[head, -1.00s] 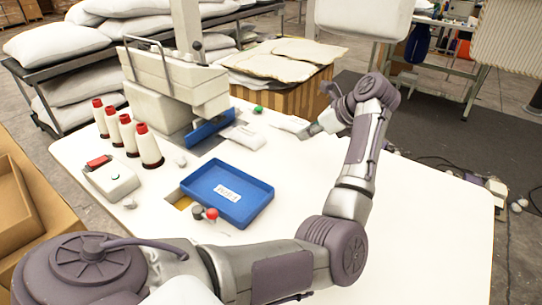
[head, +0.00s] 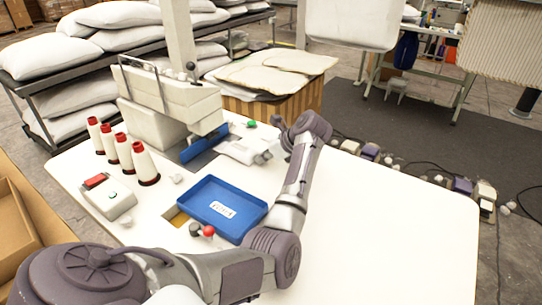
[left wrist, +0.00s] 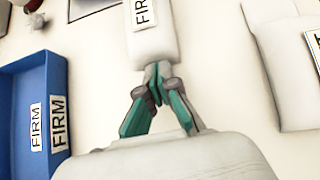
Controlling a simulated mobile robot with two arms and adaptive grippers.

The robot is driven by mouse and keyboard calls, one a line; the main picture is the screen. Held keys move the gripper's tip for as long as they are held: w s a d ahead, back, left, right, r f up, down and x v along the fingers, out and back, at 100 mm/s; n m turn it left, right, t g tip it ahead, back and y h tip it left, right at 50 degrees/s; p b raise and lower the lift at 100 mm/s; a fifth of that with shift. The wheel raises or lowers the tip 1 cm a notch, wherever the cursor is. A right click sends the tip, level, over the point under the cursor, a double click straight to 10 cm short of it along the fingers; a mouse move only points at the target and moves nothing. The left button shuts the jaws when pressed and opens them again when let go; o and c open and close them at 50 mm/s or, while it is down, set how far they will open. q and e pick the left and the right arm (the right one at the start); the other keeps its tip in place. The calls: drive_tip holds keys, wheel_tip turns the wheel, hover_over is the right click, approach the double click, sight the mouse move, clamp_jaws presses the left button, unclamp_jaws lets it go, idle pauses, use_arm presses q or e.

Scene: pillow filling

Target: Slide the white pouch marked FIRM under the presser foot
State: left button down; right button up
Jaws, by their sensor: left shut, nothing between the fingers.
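A white pouch (head: 237,152) lies on the white table beside the blue part (head: 204,143) under the sewing machine's head. In the left wrist view the pouch (left wrist: 151,48) shows a FIRM label at the top of the picture. My left gripper (head: 262,157) is low over the table at the pouch's near end. In the left wrist view its fingertips (left wrist: 157,80) are shut and empty, at or against the pouch's end; contact is unclear. The presser foot cannot be made out. My right gripper is not in view.
A blue tray (head: 250,222) with a label lies in front of the machine (head: 165,100). Another white pouch (left wrist: 278,62) lies right in the left wrist view. Several red-topped thread cones (head: 143,165) stand left. The table's right side (head: 390,215) is clear.

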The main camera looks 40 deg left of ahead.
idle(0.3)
use_arm(q)
drive_tip(key=shift+a+f+b, duration=0.15)
drive_tip(key=shift+a+b, duration=0.4)
drive_tip(key=shift+b, duration=0.2)
drive_tip(key=shift+s+a+b, duration=0.1)
drive_tip(key=shift+a+b, duration=0.25)
drive_tip(key=shift+a, duration=0.15)
